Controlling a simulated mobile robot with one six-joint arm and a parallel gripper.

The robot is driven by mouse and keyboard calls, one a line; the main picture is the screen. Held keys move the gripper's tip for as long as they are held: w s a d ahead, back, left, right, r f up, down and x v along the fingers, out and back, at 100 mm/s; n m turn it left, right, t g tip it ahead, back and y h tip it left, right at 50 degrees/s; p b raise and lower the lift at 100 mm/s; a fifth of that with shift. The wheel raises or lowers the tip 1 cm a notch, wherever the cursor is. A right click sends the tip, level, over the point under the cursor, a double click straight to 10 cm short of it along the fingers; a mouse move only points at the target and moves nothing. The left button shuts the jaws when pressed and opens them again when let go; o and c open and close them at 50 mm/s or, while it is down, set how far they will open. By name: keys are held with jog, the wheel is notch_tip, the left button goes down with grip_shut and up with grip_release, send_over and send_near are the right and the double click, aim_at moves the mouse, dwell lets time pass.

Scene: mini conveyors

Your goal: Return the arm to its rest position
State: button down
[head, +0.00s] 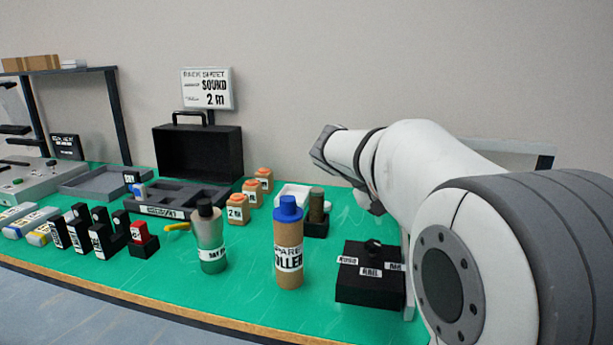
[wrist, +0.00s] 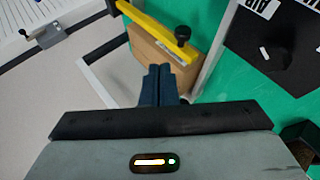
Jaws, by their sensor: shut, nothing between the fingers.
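My gripper (wrist: 159,72) shows in the wrist view with its two dark fingers pressed together and nothing between them. It hangs in the air, apart from the wooden block below and beyond it. In the head view my white and grey arm (head: 425,150) reaches from the right edge toward the middle, above the green bench. Its fingers cannot be made out in that view.
Near the fingers in the wrist view are a wooden block (wrist: 160,52), a yellow bar (wrist: 150,22) with a black knob, and a black labelled box (wrist: 270,62). On the green bench stand a blue-capped bottle (head: 289,240), a black-capped bottle (head: 210,235) and an open black case (head: 197,152).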

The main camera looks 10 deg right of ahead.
jog(key=s+a+r+n+y+p, duration=0.1)
jog(key=s+a+y+p, duration=0.4)
jog(key=s+a+p, duration=0.4)
jog(key=s+a+r+t+y+p, duration=0.1)
jog(key=s+a+r+y+p, duration=0.1)
jog(key=s+a+y+p, duration=0.3)
jog(key=s+a+p, duration=0.4)
jog(key=p, duration=0.3)
jog(key=shift+s+r+n+y, duration=0.3)
jog(key=shift+s+n, duration=0.1)
